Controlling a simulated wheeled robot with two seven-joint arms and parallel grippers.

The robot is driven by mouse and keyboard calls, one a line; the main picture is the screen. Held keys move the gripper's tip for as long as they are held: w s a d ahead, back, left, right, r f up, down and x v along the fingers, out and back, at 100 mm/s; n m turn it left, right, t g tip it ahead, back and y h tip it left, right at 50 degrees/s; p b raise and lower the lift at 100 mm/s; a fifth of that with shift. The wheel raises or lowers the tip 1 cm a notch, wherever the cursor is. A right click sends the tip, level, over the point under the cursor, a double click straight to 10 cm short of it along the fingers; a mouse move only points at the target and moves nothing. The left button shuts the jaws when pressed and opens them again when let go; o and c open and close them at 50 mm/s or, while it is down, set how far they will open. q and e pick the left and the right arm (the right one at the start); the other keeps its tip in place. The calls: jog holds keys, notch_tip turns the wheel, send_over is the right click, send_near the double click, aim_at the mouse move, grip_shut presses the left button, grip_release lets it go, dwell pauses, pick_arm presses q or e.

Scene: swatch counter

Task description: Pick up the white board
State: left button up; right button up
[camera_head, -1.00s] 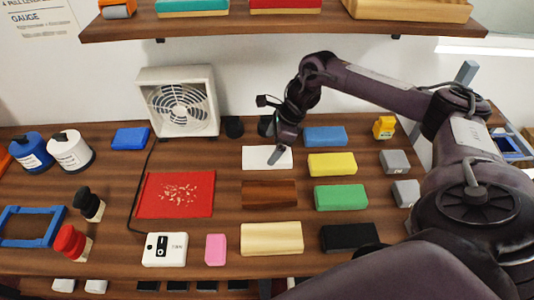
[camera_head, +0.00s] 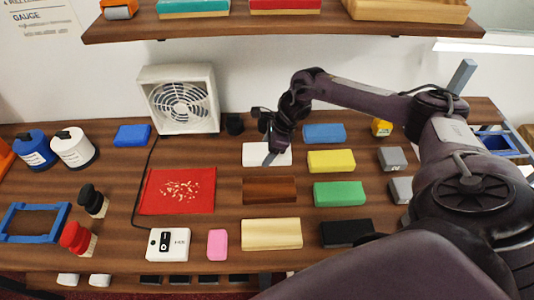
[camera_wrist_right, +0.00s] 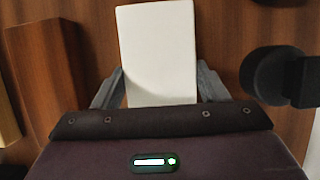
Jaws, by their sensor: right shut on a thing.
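The white board (camera_head: 254,153) is a flat white block at the back middle of the brown counter. In the right wrist view the white board (camera_wrist_right: 158,50) fills the space between the two fingers. My right gripper (camera_head: 271,155) reaches down over it from behind, and in the right wrist view the gripper (camera_wrist_right: 160,92) is shut with a finger along each side of the board. I cannot tell whether the board is clear of the counter. My left gripper does not show.
A dark brown block (camera_head: 269,190) lies in front of the white board. Blue (camera_head: 324,133) and yellow (camera_head: 331,160) blocks lie to its right. A red mat (camera_head: 177,191) lies to its left. A white fan (camera_head: 180,98) stands behind, below a shelf (camera_head: 300,27).

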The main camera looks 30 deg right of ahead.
aim_at(267, 152)
jog(key=shift+s+r+b, duration=0.1)
jog(key=shift+r+b, duration=0.1)
jog(key=shift+b, duration=0.25)
notch_tip(267, 152, up, 7)
jog(key=b, duration=0.2)
jog(key=shift+a+f+b, duration=0.1)
jog(key=shift+f+b, duration=0.05)
jog(key=shift+b, duration=0.25)
jog(key=s+a+b, duration=0.2)
jog(key=s+a, duration=0.3)
jog(key=s, duration=0.3)
jog(key=s+a+b, duration=0.3)
jog(key=s+a, duration=0.2)
jog(key=s, duration=0.4)
jog(key=shift+a, duration=0.15)
